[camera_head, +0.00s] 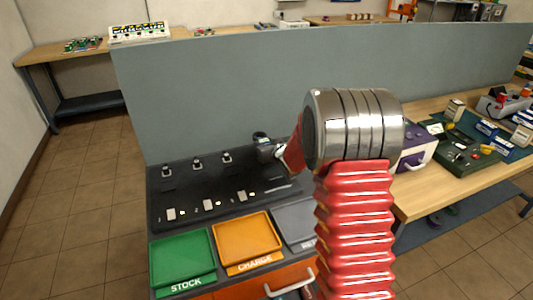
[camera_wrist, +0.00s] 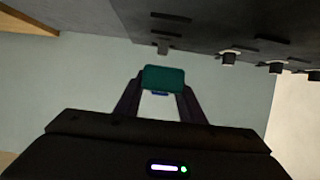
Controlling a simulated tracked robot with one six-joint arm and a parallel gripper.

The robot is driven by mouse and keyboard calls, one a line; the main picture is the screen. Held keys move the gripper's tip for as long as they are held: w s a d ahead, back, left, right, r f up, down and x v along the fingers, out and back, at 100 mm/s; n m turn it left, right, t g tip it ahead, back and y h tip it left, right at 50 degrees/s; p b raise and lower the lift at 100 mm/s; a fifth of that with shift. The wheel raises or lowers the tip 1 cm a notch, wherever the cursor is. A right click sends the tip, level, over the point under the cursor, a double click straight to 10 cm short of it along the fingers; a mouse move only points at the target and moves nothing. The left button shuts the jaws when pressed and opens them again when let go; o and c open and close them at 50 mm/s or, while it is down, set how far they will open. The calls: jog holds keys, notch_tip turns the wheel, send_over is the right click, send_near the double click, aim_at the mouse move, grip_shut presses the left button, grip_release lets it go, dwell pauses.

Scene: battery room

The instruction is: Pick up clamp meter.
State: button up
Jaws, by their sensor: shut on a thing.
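My gripper (camera_wrist: 160,104) is shut on a teal-green block-like thing, the clamp meter (camera_wrist: 163,78), with a small blue part below it between the fingers. The rest of its shape is hidden from this angle. In the head view my gripper (camera_head: 268,150) is small and partly behind my arm, over the back right of the dark panel. A dark rounded piece (camera_head: 261,137) shows at its tip; I cannot tell whether this is the held meter.
The dark panel (camera_head: 160,215) carries several small posts and light tabs. Green (camera_head: 183,262) and orange (camera_head: 246,240) trays lie in front, beside a grey tray (camera_head: 296,222). A grey partition (camera_head: 200,100) stands close behind. A wooden bench (camera_head: 410,200) with several items is at right.

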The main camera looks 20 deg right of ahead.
aim_at(265, 143)
jog(key=shift+r, duration=2.4)
jog(key=shift+a, duration=0.1)
jog(key=s+a+f, duration=0.1)
jog(key=s+a, duration=0.3)
jog(key=a, duration=0.1)
jog(key=s+a+f, duration=0.1)
jog(key=s+a, duration=0.3)
jog(key=s+a+f, duration=0.1)
jog(key=s+a, duration=0.3)
jog(key=a, duration=0.1)
jog(key=shift+s+a+f, duration=0.15)
jog(key=shift+s+a, duration=0.05)
jog(key=shift+a, duration=0.1)
jog(key=shift+s+a+f, duration=0.15)
jog(key=shift+s, duration=0.3)
